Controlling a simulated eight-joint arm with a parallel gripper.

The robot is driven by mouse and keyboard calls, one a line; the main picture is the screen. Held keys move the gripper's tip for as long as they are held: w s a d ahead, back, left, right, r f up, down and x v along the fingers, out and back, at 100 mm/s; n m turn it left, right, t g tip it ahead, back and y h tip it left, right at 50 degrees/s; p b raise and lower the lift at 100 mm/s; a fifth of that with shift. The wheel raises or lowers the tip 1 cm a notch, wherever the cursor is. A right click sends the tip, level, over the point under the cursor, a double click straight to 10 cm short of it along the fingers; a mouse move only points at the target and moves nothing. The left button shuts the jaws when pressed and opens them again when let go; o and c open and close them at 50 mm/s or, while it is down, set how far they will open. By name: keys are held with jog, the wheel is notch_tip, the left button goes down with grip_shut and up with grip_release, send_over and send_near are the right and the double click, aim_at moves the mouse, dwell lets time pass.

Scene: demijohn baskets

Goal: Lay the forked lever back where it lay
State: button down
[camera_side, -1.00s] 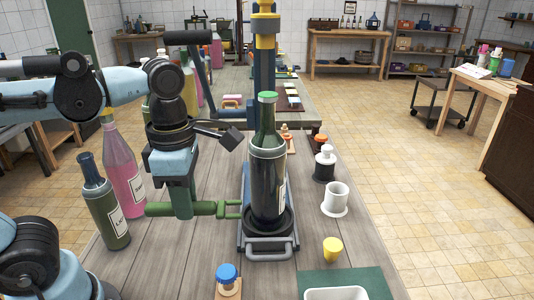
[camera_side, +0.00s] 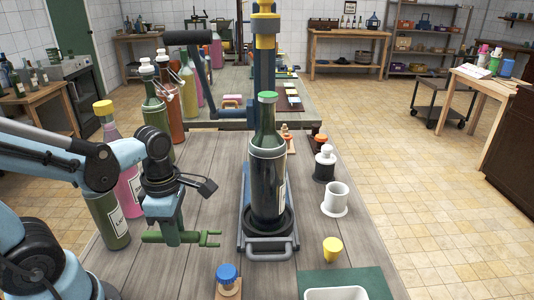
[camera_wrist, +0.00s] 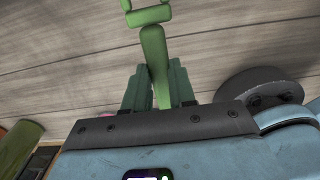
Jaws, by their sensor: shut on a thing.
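The green forked lever (camera_side: 208,239) is level, with its fork pointing right towards the stand of the dark bottle (camera_side: 267,165) but apart from it. My gripper (camera_side: 172,234) is shut on the lever's shaft, low over the wooden bench. I cannot tell whether the lever touches the planks. In the wrist view the lever (camera_wrist: 153,45) runs up from between my green fingers (camera_wrist: 158,88) to its fork at the top edge, cut off by the frame.
A green bottle (camera_side: 110,215) and a pink one (camera_side: 130,185) stand left behind my gripper. A blue knob (camera_side: 227,276) is in front. Bare planks (camera_side: 175,270) lie around my gripper.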

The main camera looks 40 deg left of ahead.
aim_at(179, 251)
jog(key=shift+w+a+f, duration=0.25)
jog(key=shift+a+f, duration=0.15)
jog(key=shift+a, duration=0.2)
jog(key=shift+w+a+f, duration=0.2)
jog(key=shift+a+f, duration=0.15)
jog(key=shift+a, duration=0.2)
jog(key=shift+f, duration=2)
jog(key=shift+f, duration=0.15)
jog(key=c, duration=0.9)
grip_release()
jog(key=shift+c, duration=0.2)
